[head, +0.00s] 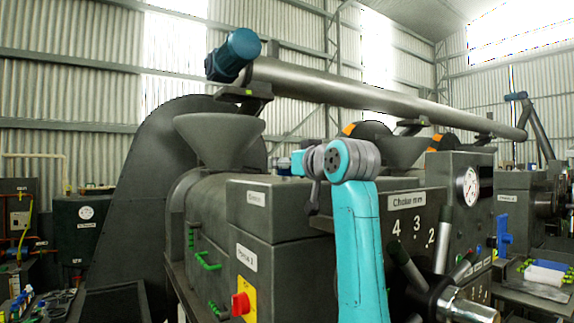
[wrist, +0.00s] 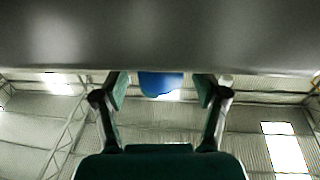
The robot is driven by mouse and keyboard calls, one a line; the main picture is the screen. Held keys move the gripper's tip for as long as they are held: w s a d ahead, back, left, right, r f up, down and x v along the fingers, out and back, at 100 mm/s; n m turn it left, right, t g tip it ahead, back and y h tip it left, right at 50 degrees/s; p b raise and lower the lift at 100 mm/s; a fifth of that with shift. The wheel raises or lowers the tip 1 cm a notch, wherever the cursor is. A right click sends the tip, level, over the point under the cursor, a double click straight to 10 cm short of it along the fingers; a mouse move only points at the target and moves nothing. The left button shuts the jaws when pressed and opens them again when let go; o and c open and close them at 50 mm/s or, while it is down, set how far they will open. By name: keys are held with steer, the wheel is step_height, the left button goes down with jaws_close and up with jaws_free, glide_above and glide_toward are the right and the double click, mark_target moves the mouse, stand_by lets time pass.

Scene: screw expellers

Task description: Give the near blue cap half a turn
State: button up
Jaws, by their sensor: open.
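A blue rounded thing, which looks like the blue cap (wrist: 161,83), shows in the wrist view between the two fingers of my gripper (wrist: 160,91). Its upper part is hidden by a broad grey surface. My gripper is open, with a gap on each side of the blue thing; I cannot tell how far beyond the fingertips it lies. In the head view, my turquoise arm rises in front of the grey machine, and its wrist hides much of the gripper. A small blue patch shows left of the wrist there; I cannot tell whether it is the cap.
A grey machine housing (head: 279,208) with a hopper (head: 219,136) stands close behind my arm. A long grey screw tube (head: 385,98) with a blue motor (head: 233,54) runs overhead. Levers and a gauge (head: 471,187) are at the right. A smooth grey surface (wrist: 160,40) fills the wrist view's top.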

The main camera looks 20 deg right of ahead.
steer(key=shift+w+a, duration=0.15)
steer(key=shift+w, duration=0.6)
steer(key=c, duration=1.2)
steer(key=shift+o, duration=0.2)
steer(key=shift+a+m+h, duration=0.15)
steer(key=shift+m+h, duration=0.35)
steer(key=shift+h, duration=0.3)
steer(key=shift+m+h, duration=1.7)
steer(key=shift+h, duration=0.9)
steer(key=o, duration=1.2)
steer(key=shift+c, duration=0.2)
